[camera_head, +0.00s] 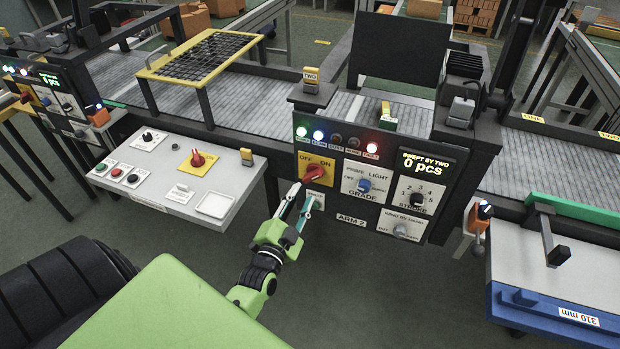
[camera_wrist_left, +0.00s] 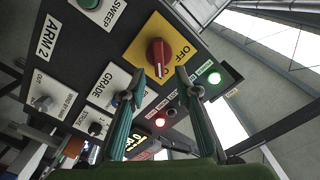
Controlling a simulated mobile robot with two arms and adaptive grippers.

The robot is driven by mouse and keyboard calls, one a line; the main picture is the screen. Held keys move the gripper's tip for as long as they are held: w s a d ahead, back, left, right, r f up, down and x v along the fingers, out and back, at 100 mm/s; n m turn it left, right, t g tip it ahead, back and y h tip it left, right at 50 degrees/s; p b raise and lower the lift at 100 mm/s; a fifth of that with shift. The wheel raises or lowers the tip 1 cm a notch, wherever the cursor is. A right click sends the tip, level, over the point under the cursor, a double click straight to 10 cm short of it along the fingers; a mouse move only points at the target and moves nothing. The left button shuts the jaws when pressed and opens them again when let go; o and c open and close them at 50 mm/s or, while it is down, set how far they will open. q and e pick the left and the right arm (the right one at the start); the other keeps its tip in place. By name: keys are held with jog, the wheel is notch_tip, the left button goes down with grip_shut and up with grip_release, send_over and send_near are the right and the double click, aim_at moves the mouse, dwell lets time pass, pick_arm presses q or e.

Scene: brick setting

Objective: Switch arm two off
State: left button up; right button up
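The ARM 2 panel (camera_head: 348,222) faces me at the middle of the head view. Its red rotary switch (camera_head: 315,173) sits on a yellow OFF/ON plate. In the left wrist view the red switch (camera_wrist_left: 158,57) is just beyond my fingertips. Its light-marked end points down in that picture, away from the word OFF. My left gripper (camera_head: 302,197) is open and empty, just below and in front of the switch. In the left wrist view its fingers (camera_wrist_left: 160,84) are spread, with a gap to the switch. My right gripper is out of view.
The panel also has a blue GRADE knob (camera_head: 364,185), a STROKE knob (camera_head: 417,199) and lamps; green, white and red ones glow. A grey console (camera_head: 228,178) at left carries another red switch (camera_head: 198,159) on yellow. A blue-edged bench (camera_head: 560,285) stands at right.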

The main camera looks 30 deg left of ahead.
aim_at(312, 179)
pick_arm(q)
jog(key=x, duration=0.7)
jog(key=shift+d+p, duration=0.1)
jog(key=shift+p, duration=0.25)
grip_shut()
